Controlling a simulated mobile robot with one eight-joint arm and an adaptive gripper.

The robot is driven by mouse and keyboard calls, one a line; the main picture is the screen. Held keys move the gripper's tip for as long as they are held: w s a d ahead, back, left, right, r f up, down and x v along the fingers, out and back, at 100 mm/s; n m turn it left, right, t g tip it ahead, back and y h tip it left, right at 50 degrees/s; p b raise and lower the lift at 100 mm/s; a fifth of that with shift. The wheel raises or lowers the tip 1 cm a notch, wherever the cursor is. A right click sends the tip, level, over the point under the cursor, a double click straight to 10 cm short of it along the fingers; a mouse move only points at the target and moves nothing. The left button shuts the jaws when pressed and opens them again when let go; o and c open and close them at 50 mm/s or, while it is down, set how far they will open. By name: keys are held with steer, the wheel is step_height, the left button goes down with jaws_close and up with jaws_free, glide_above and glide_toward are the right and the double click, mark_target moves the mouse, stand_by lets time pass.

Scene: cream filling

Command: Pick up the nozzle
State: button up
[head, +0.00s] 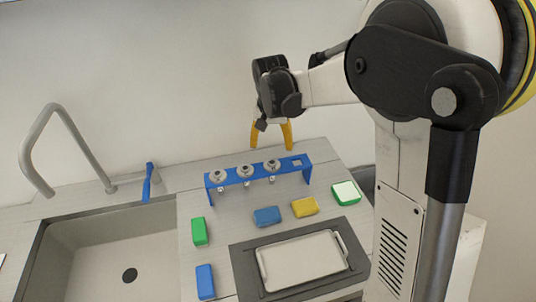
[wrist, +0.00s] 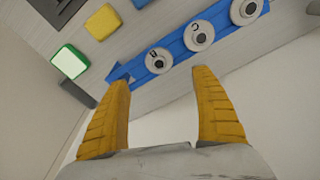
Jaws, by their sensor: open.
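Three metal nozzles stand in a row in a blue rack (head: 230,180): the left nozzle (head: 217,176), the middle nozzle (head: 245,170) and the right nozzle (head: 272,166). The rack's right end shows a bare square spot. My gripper (head: 272,146) is open, its yellow fingers apart and empty, above and behind the rack. In the wrist view the nozzles show from above, the nearest nozzle (wrist: 158,61) just beyond the gap between the fingertips (wrist: 160,78). The fingers touch no nozzle there.
A sink (head: 100,250) with a faucet (head: 62,125) and a blue handle (head: 147,183) is at left. Green, blue and yellow blocks (head: 304,207) lie in front of the rack, with a metal tray (head: 268,282) nearer. A wall rises behind the counter.

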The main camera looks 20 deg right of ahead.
glide_above(272, 163)
steer(key=f, duration=0.3)
steer(key=f+b, duration=0.1)
steer(key=shift+s+a+f, duration=0.15)
steer(key=shift+s, duration=0.15)
steer(key=shift+w+f+b, duration=0.25)
steer(key=shift+f+b, duration=0.2)
steer(key=shift+f, duration=0.95)
steer(key=shift+w+f+b, duration=0.2)
steer(key=shift+f+b, duration=0.2)
steer(key=shift+f, duration=0.95)
steer(key=c, duration=1.5)
